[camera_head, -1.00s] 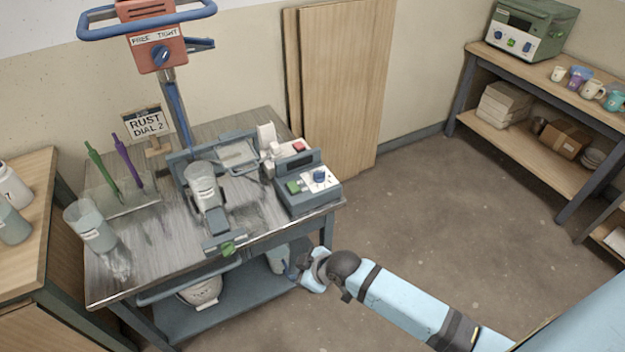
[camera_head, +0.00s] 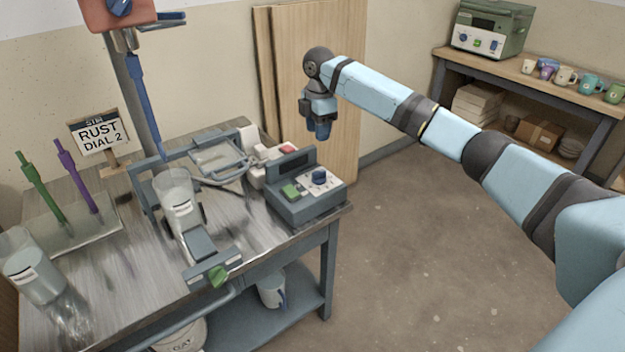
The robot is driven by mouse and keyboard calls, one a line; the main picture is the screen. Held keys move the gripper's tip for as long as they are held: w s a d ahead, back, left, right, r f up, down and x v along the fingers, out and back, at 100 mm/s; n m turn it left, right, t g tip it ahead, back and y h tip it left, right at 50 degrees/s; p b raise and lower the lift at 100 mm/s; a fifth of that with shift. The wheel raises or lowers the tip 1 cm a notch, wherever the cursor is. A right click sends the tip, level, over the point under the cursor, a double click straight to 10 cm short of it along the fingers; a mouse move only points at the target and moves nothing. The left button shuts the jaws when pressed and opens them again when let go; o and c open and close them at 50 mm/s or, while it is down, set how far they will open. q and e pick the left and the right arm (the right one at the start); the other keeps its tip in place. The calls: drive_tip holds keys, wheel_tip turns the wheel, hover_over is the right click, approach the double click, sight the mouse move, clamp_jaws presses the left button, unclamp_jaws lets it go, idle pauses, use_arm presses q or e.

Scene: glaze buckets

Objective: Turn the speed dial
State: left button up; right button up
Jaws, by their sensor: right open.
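The blue speed dial (camera_head: 319,176) is on the white panel of a grey control box (camera_head: 307,208) at the right end of the metal table. A green button (camera_head: 290,192) is beside it on the left. My right gripper (camera_head: 320,134) hangs pointing down, above and slightly behind the box in the picture, apart from the dial. Its jaws are open and hold nothing that I can see. My left gripper is not in view.
A clear beaker (camera_head: 176,192) sits in a clamp frame left of the box, below a mixer with a blue shaft (camera_head: 143,105). A white unit with a red switch (camera_head: 287,148) is behind the box. Wooden boards (camera_head: 310,60) lean on the wall. Floor at right is clear.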

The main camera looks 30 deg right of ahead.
drive_tip(key=b, duration=0.2)
hover_over(319, 171)
wheel_tip(319, 171, down, 9)
drive_tip(key=shift+s+r, duration=0.1)
drive_tip(key=shift+r, duration=0.05)
wheel_tip(319, 171, down, 4)
drive_tip(key=shift+r+b, duration=0.2)
drive_tip(key=shift+b, duration=0.45)
drive_tip(key=shift+f, duration=0.45)
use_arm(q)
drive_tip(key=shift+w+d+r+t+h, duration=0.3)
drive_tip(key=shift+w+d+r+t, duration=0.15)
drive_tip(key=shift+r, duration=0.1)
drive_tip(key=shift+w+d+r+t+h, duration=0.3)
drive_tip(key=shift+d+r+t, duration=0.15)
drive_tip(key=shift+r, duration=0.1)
use_arm(e)
clamp_jaws()
